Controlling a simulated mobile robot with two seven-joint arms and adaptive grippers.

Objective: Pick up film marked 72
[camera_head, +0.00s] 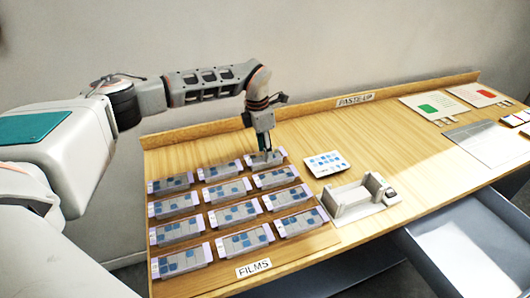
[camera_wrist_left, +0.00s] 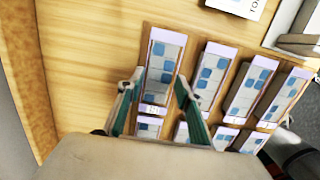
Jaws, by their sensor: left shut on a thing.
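Several films lie in rows on a wooden board at the near left of the table; each has a grey face with blue squares and a lilac end label. Their numbers are too small to read, so I cannot tell which is marked 72. My left gripper (camera_head: 264,156) points down at the film in the back right corner of the rows (camera_head: 279,156), shut on it. In the left wrist view the fingers (camera_wrist_left: 156,98) stand either side of this film (camera_wrist_left: 165,62); its label text is unreadable. It appears still at board level. My right gripper is out of view.
A FILMS label (camera_head: 253,268) is at the board's front. A card with blue marks (camera_head: 327,164) and a grey holder (camera_head: 352,200) stand to the right. Neighbouring films (camera_wrist_left: 211,72) lie close beside the gripped one. A raised ledge (camera_head: 300,105) runs along the back.

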